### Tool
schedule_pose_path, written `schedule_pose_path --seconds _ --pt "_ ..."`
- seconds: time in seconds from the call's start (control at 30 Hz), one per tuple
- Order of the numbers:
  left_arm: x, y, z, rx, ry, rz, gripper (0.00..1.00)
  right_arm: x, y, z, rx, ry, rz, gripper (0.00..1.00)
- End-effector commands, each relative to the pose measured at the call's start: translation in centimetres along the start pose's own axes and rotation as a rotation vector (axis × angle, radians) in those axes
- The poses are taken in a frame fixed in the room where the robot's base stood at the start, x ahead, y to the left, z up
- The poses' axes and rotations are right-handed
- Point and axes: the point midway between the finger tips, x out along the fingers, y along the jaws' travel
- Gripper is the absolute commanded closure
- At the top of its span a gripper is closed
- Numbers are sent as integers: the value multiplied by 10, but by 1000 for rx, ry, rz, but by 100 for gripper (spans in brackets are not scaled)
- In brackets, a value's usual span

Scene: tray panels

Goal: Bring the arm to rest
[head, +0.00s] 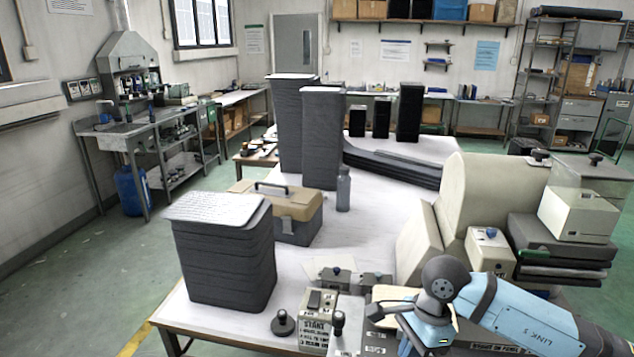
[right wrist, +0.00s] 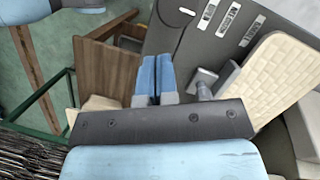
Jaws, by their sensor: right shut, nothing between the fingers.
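My right arm (head: 530,312), light blue with a dark grey joint, comes in from the lower right of the head view, over the near right part of the table. In the right wrist view my right gripper (right wrist: 156,72) has its two blue fingers side by side and shut, with nothing between them. The fingertips are over or near a dark grey surface with white labels (right wrist: 205,42); I cannot tell if they touch it. The right gripper's fingers are not clear in the head view. My left arm does not show.
The white table (head: 375,215) holds a near stack of dark trays (head: 225,258), tall tray stacks (head: 322,145), a toolbox (head: 290,210) and a grey bottle (head: 343,190). Small control boxes (head: 316,318) and a large beige machine (head: 490,195) crowd the right. A cream pad (right wrist: 275,80) lies beside the gripper.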

Motion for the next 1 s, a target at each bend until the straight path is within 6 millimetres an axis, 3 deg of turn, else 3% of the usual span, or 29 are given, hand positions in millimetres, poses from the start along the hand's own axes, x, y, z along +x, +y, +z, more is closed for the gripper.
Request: schedule_pose_path --seconds 0.1,0.2,0.3,0.37,0.47,0.57,0.67,0.73,0.77,0.9,1.0 --pt "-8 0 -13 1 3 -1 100 22 25 73 113 -385 75 100" --pt "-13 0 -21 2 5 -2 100 19 41 129 288 -734 158 100" --pt "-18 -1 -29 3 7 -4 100 4 48 167 512 -1063 259 100" --pt "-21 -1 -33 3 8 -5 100 -8 49 179 671 -1249 331 100" --pt "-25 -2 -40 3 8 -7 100 -25 43 182 971 -1536 460 100" --pt "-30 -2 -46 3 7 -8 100 -31 36 164 1312 -1788 604 100" --pt "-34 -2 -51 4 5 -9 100 -19 34 131 1691 -1999 757 100" --pt "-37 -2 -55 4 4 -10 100 0 40 102 1979 -2116 871 100" --pt "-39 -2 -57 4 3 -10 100 11 45 90 -2091 2141 -914 100" --pt "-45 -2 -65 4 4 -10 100 72 89 40 -1877 1565 -792 100" --pt "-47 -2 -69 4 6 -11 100 110 128 20 -1737 1271 -718 100"
